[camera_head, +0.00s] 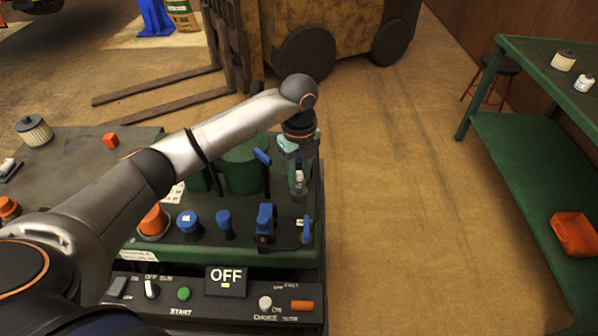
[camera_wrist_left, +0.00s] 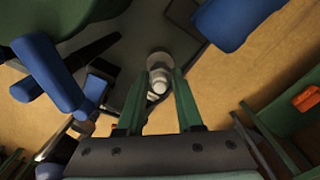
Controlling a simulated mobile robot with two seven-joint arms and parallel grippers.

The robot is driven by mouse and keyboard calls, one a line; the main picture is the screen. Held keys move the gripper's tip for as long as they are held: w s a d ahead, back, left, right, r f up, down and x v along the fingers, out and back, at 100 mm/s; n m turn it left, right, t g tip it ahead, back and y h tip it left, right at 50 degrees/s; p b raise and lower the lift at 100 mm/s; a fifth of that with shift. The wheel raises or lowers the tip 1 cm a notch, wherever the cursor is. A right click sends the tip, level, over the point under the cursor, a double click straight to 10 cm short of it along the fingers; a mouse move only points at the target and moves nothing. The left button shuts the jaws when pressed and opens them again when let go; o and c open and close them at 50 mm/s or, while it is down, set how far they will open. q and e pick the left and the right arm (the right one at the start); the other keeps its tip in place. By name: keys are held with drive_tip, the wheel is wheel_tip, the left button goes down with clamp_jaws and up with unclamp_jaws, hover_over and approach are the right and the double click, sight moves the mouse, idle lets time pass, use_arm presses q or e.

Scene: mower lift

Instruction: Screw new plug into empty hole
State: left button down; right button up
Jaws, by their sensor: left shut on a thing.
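My left gripper (camera_head: 298,188) points down over the right end of the green machine top (camera_head: 185,258). It is shut on a small pale metallic plug (camera_head: 299,177), which shows between the fingertips. In the left wrist view the plug (camera_wrist_left: 158,78) sits between the two green fingers (camera_wrist_left: 160,86). The empty hole cannot be made out; the gripper and plug cover the spot below them. I cannot tell whether the plug touches the machine. My right gripper is not in view.
Blue caps and levers (camera_head: 265,222) stand close to the gripper, with a green cylinder (camera_head: 243,172) behind. A control panel (camera_head: 215,300) reading OFF runs along the front. A green shelf table (camera_head: 520,150) stands right; the floor between is clear.

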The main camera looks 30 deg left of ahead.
use_arm(q)
drive_tip(key=shift+f, duration=0.1)
idle(0.3)
drive_tip(key=shift+f+b, duration=0.9)
drive_tip(key=shift+f, duration=0.35)
drive_tip(key=c, duration=1.2)
unclamp_jaws()
clamp_jaws()
drive_tip(key=m, duration=0.2)
drive_tip(key=shift+m+b, duration=0.3)
drive_tip(key=shift+m, duration=0.1)
drive_tip(key=m, duration=0.3)
drive_tip(key=shift+r+b, duration=0.1)
drive_tip(key=shift+b, duration=0.2)
drive_tip(key=shift+m, duration=0.3)
